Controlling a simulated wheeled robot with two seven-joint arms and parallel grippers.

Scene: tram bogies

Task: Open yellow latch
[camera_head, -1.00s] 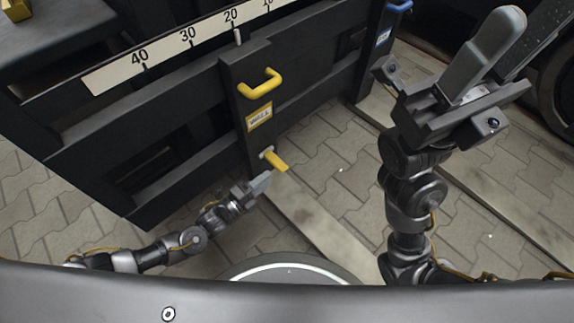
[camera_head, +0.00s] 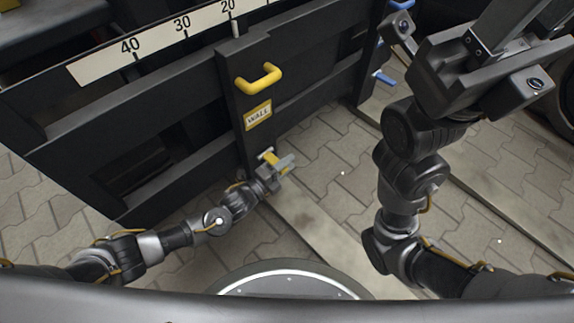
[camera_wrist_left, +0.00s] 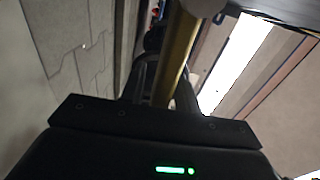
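The yellow latch (camera_head: 268,155) is a small yellow lever low on a dark upright post, below a yellow handle (camera_head: 262,79) and a "WALL" label (camera_head: 258,115). My left gripper (camera_head: 285,165) is at the latch, its fingers on either side of the lever. In the left wrist view the yellow latch bar (camera_wrist_left: 176,55) runs between the two fingers of my left gripper (camera_wrist_left: 164,88). I cannot tell whether they press on it. My right gripper (camera_head: 520,25) is raised at the top right, away from the latch; its fingertips are cut off by the frame edge.
The dark frame carries a white scale (camera_head: 150,42) with numbers. A blue latch (camera_head: 384,78) and a blue handle (camera_head: 402,4) sit farther right. Light floor beams (camera_head: 315,218) lie on grey paving (camera_head: 330,150). The floor right of the yellow latch is clear.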

